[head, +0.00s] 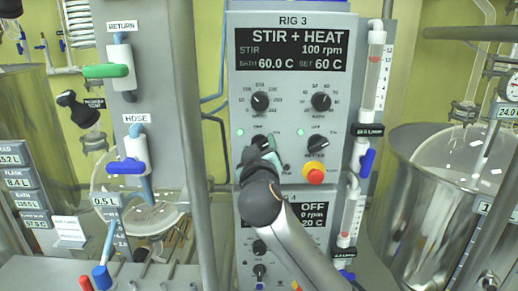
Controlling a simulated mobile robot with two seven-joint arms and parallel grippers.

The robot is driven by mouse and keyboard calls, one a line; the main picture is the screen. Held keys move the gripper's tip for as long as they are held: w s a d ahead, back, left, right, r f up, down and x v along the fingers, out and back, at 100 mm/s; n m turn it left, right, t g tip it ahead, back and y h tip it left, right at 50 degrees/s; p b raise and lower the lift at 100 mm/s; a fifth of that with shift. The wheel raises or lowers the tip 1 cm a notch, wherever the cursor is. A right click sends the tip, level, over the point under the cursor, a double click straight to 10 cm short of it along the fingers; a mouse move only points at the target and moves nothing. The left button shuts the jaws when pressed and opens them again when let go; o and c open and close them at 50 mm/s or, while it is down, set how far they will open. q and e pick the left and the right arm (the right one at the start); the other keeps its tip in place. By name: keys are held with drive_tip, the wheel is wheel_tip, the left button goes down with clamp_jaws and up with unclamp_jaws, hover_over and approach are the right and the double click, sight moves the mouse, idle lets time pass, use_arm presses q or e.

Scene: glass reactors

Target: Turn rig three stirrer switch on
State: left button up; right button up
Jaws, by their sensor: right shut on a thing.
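The rig three panel (220,95) is a light grey box labelled "RIG 3". Its display (290,50) reads "STIR + HEAT", stir 100 rpm, bath 60.0 C, set 60 C. The stirrer switch (260,141) is the left one of the lower pair of knobs, with a lit green lamp (240,132) beside it. My right gripper (263,153) reaches up from the lower right and is shut on this switch. The gripper hides the switch's lower part and its label. My left gripper is not in view.
The heater switch (317,143) and a red emergency button (314,174) sit close to the right of my gripper. Two dials (260,102) are above. The rig four panel (251,208), reading "OFF", is below, partly behind my arm. Steel vessels (425,190) stand at right.

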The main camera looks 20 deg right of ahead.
drive_tip(key=o, duration=1.4)
drive_tip(key=shift+s, duration=0.1)
drive_tip(key=b+v, duration=0.1)
drive_tip(key=v, duration=1.1)
drive_tip(key=shift+s+a, duration=0.1)
drive_tip(key=shift+s, duration=0.1)
